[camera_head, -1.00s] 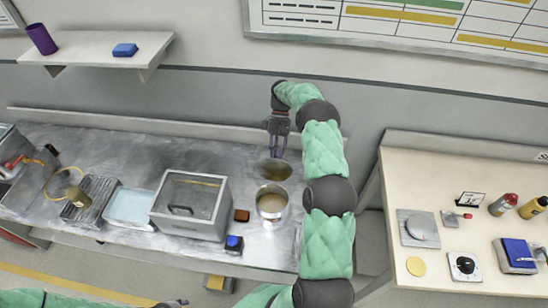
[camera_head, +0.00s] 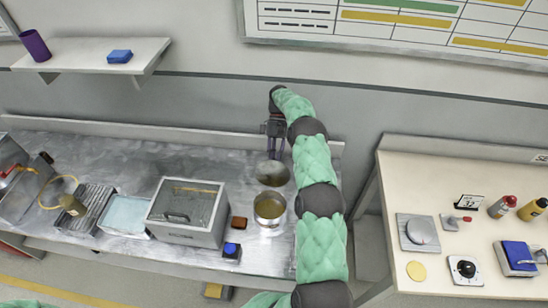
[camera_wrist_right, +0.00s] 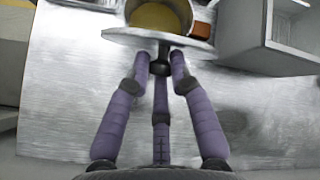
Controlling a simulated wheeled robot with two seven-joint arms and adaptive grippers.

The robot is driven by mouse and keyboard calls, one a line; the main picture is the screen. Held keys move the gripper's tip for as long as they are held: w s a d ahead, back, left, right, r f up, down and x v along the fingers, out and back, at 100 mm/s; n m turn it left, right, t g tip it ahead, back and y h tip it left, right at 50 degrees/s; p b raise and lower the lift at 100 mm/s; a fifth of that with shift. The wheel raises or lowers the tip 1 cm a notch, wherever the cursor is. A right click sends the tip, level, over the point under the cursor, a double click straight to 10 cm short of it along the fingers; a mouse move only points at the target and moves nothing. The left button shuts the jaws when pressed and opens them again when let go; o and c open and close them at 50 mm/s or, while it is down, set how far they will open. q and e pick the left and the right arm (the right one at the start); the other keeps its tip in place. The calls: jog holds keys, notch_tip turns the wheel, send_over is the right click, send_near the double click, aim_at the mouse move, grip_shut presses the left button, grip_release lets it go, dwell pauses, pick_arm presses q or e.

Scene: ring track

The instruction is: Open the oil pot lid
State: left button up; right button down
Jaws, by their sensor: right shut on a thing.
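The oil pot (camera_head: 270,215) is a round metal pot near the right end of the steel counter, its top uncovered. Yellowish oil shows inside it, and the pot also appears at the top of the right wrist view (camera_wrist_right: 160,17). Its round lid (camera_head: 272,173) is off the opening, held tilted just behind the pot. In the right wrist view the lid (camera_wrist_right: 157,41) is nearly edge-on, partly covering the pot. My right gripper (camera_wrist_right: 160,68) is shut on the lid's dark knob; in the head view the gripper (camera_head: 273,150) is behind the lid. My left gripper is out of view.
A lidded metal box (camera_head: 188,235) stands left of the pot, with a small brown block (camera_head: 238,223) between them. A blue-topped item (camera_head: 231,250) sits at the front edge. The counter behind the box is clear. A separate beige table (camera_head: 395,170) stands at right.

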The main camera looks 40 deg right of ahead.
jog(key=c, duration=1.1)
grip_release()
jog(key=shift+s+a+f, duration=0.1)
jog(key=shift+s+f, duration=0.1)
jog(key=shift+f, duration=0.2)
jog(key=shift+s+a+f, duration=0.1)
jog(key=shift+s+f, duration=0.05)
jog(key=shift+f, duration=0.25)
jog(key=shift+w+r, duration=0.2)
jog(key=shift+r, duration=0.1)
notch_tip(320, 180, up, 10)
jog(key=shift+f, duration=0.1)
